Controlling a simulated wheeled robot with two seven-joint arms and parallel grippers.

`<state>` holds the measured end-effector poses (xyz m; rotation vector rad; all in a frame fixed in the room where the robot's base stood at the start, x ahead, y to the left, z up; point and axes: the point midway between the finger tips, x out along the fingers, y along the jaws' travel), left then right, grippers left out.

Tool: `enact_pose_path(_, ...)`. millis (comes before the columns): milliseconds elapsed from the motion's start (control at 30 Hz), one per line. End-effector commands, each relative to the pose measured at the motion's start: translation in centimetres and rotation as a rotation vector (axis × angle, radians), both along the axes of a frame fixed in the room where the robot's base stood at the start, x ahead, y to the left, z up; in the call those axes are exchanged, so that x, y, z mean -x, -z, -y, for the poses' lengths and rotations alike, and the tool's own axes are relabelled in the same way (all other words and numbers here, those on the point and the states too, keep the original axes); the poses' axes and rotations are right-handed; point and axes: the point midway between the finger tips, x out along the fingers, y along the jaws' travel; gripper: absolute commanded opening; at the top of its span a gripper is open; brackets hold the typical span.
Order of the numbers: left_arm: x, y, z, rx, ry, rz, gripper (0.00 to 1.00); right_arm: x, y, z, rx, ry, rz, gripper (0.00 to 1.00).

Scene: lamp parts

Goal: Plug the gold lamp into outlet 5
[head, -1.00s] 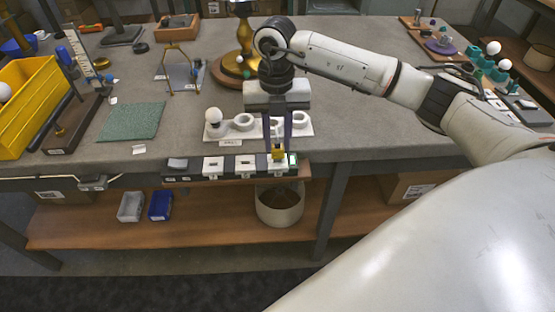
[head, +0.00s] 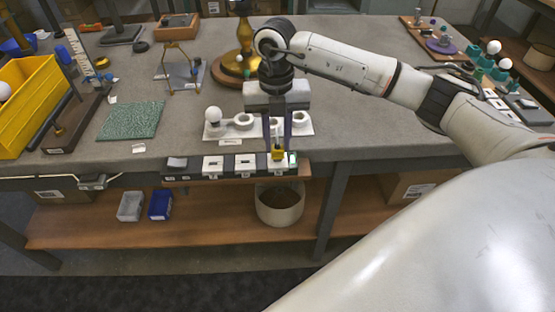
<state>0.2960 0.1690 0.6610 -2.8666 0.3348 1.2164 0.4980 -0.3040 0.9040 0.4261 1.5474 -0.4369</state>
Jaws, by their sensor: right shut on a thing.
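The gold lamp (head: 240,62) stands at the back of the grey table, partly behind my right arm. A small yellow plug (head: 278,154) is held between the fingers of my right gripper (head: 278,151), which points straight down. The gripper is at the right end of the outlet strip (head: 229,167) along the table's front edge. The plug is right over or at the strip's rightmost white outlet; I cannot tell whether its prongs are inside. The gripper hides part of that outlet. My left gripper is out of view.
A white holder (head: 231,141) with a white bulb (head: 213,115) and rings lies just behind the strip. A green mat (head: 131,120) and yellow bin (head: 30,103) are at left. A round container (head: 280,206) stands on the shelf below. The table right of the gripper is clear.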

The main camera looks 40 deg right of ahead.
Motion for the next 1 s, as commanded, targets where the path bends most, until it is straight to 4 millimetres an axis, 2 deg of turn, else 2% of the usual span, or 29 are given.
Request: enact_pose_path(1000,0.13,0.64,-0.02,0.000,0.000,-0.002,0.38,0.01,1.01,0.01,0.001,0.000,-0.001,0.00)
